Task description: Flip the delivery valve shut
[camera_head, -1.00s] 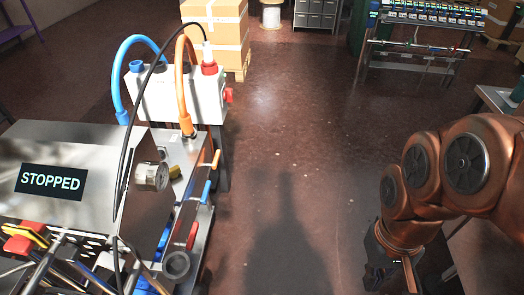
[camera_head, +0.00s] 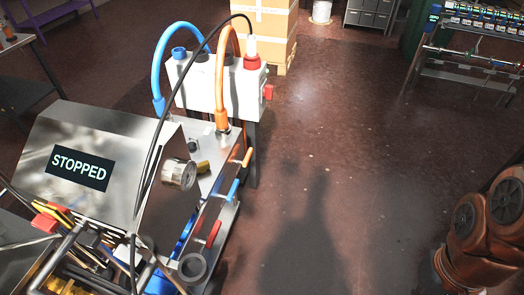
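A metal machine has a slanted housing with a dark display (camera_head: 81,168) reading "STOPPED", at left in the head view. Along its right side are three lever handles: an orange one (camera_head: 247,157), a blue one (camera_head: 233,190) and a red one (camera_head: 213,233). No readable label shows which one is the delivery valve. A round gauge (camera_head: 179,174) sits on the housing's right end. My copper-coloured arm shows at the lower right edge, well apart from the machine. My gripper is out of the picture.
A white unit (camera_head: 204,93) with a blue hose (camera_head: 154,75), an orange hose (camera_head: 221,75) and a black cable stands behind the machine. Boxes (camera_head: 264,30) stand at the back, a rack (camera_head: 480,50) at back right. The floor (camera_head: 340,160) right of the machine is clear.

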